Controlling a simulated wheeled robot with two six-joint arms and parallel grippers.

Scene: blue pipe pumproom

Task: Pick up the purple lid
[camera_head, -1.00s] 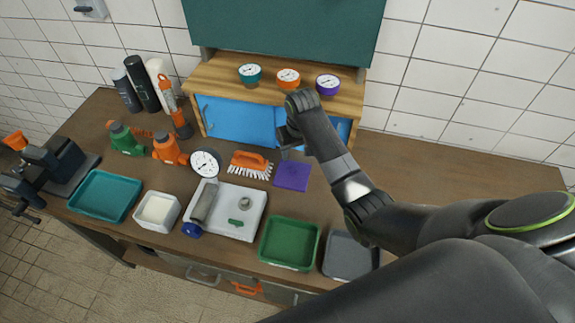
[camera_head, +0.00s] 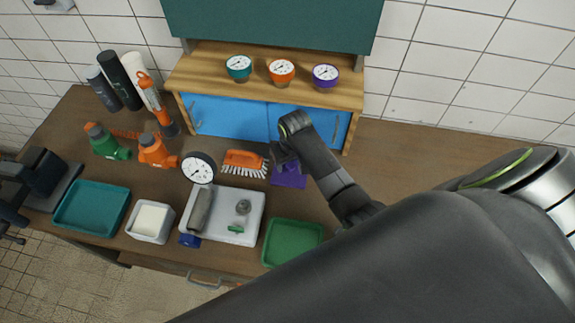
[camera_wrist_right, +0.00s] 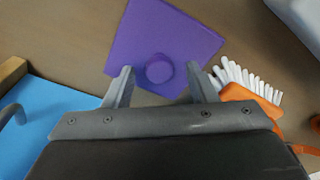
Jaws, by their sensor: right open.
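The purple lid (camera_head: 289,177) is a flat square with a round knob, lying on the wooden bench right of the orange brush. It shows larger in the right wrist view (camera_wrist_right: 166,35), where its knob sits between the two fingers. My right gripper (camera_head: 281,160) is open, above the lid's far edge, and partly hides it in the head view. In the right wrist view the open fingers (camera_wrist_right: 163,85) straddle the knob, one on each side, with gaps to it. Whether the fingertips are down at knob height I cannot tell. My left gripper is not in view.
The orange brush (camera_head: 244,163) with white bristles lies close to the lid's left. Behind it is a blue-fronted cabinet (camera_head: 230,116). A white tray (camera_head: 255,211) and a green tray (camera_head: 292,243) stand in front. The bench right of my arm looks clear.

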